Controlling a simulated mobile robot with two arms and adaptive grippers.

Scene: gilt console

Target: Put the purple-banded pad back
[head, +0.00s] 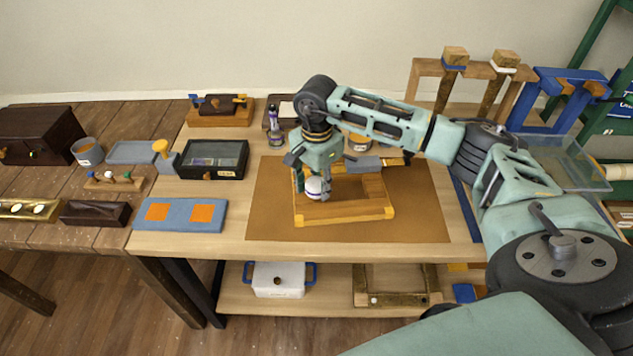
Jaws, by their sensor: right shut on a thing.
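My right gripper (312,178) points down over a shallow wooden tray (370,213) with light corners, on a brown mat. It is shut on a small white rounded piece with a dark purplish band, which looks like the purple-banded pad (314,187). The pad is at or just above the tray's floor; I cannot tell whether it touches. The fingers hide part of it. My left gripper is not in view.
The brown mat (270,212) has free room around the tray. A grey-bladed tool (362,163) lies at the tray's back edge. Wooden and blue stands (428,68) stand back right.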

